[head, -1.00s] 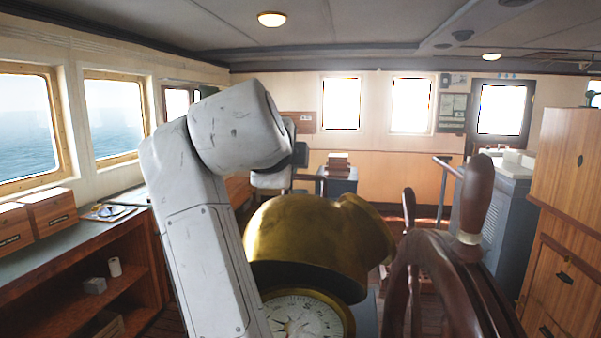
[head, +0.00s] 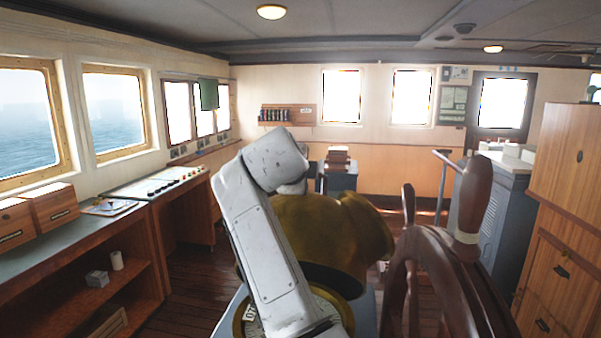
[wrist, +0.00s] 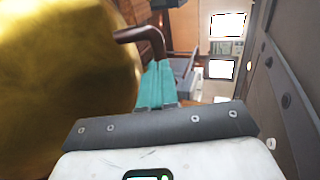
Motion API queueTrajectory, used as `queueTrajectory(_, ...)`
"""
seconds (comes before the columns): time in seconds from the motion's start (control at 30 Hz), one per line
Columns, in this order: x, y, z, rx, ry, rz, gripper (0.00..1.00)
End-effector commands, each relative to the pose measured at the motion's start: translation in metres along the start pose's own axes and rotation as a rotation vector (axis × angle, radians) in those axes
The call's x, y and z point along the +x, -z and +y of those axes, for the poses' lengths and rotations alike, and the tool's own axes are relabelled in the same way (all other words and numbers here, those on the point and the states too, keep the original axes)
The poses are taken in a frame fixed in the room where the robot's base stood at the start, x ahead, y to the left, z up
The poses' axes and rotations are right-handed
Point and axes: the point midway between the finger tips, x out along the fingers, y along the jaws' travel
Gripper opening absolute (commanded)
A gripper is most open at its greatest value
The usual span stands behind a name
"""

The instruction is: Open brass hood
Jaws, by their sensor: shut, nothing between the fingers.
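The brass hood (head: 335,240) stands tilted up over the compass in the head view, with part of the pale dial (head: 325,300) showing below it behind my arm. In the wrist view the hood (wrist: 60,80) fills the left side, very close. My gripper (wrist: 157,66) has teal fingers, shut and empty, to the right of the hood. A dark brown bent bar (wrist: 148,36) runs from the hood's edge to just beyond the fingertips; I cannot tell whether they touch. In the head view my gripper is hidden behind the hood and my arm.
The wooden ship's wheel (head: 440,250) stands close on the right of the hood. A console with shelves (head: 100,270) lines the left wall. A wooden cabinet (head: 565,200) stands at the right. Open plank floor (head: 200,270) lies between the console and the compass.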

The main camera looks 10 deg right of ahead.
Motion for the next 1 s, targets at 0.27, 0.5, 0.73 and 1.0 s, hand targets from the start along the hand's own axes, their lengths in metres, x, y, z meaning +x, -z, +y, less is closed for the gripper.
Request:
queueTrajectory(0.27, 0.002, 0.000, 0.000, 0.000, 0.000, 0.000, 0.00)
queueTrajectory(0.5, 0.008, 0.000, -0.003, 0.000, 0.000, 0.002, 0.00)
queueTrajectory(0.73, 0.035, 0.000, -0.017, -0.001, 0.000, 0.004, 0.00)
queueTrajectory(1.0, 0.060, -0.003, -0.028, -0.003, 0.002, 0.002, 0.00)
